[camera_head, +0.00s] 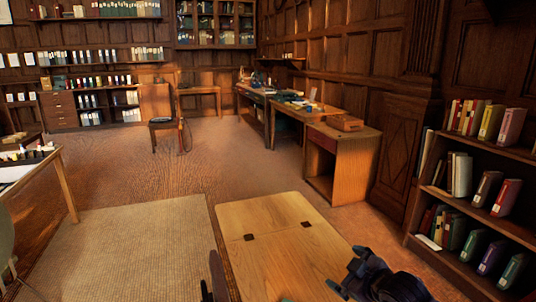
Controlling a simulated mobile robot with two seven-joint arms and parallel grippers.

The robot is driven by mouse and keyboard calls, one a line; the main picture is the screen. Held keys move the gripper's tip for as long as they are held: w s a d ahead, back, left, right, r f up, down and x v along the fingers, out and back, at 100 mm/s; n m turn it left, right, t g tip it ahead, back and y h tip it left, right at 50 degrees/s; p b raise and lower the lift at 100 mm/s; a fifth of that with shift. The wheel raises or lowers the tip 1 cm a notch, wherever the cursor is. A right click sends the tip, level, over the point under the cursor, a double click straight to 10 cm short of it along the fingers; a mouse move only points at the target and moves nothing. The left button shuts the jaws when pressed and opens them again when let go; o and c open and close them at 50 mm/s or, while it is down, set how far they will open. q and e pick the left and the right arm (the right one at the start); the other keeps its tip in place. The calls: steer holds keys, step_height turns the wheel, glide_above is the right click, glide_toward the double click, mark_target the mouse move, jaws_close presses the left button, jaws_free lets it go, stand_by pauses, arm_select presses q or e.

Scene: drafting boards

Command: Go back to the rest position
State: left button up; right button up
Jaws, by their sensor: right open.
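My right gripper (346,272), black, is at the bottom right of the head view, over the right edge of a pale wooden drafting desk (270,258). It is open, with nothing seen between its fingers. A dark piece (207,291) at the bottom edge, left of the desk, may be part of my left gripper; too little shows to tell its state. The desk top is bare apart from two dark hinges and a small greenish thing at the bottom edge, too cut off to name.
A bookshelf (478,165) stands close on the right. A wooden desk (343,165) and longer tables run along the right wall. A table (62,188) is at the left edge, a chair (166,122) farther back. The rug (130,250) and middle floor are clear.

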steer(key=s+d+f+m+h, duration=0.1)
steer(key=s+d+f+m, duration=0.1)
steer(key=s+f, duration=0.4)
steer(key=s+d+f+m+h, duration=0.2)
steer(key=s+f, duration=0.4)
steer(key=s, duration=1)
steer(key=s+d+f+m+g+h+p, duration=0.1)
steer(key=s+d+f+m+h, duration=0.1)
steer(key=s+d+f+m, duration=0.2)
steer(key=s+f+m, duration=0.1)
steer(key=s+f, duration=0.2)
steer(key=s, duration=0.4)
steer(key=shift+s+d+m, duration=0.15)
steer(key=shift+m, duration=0.25)
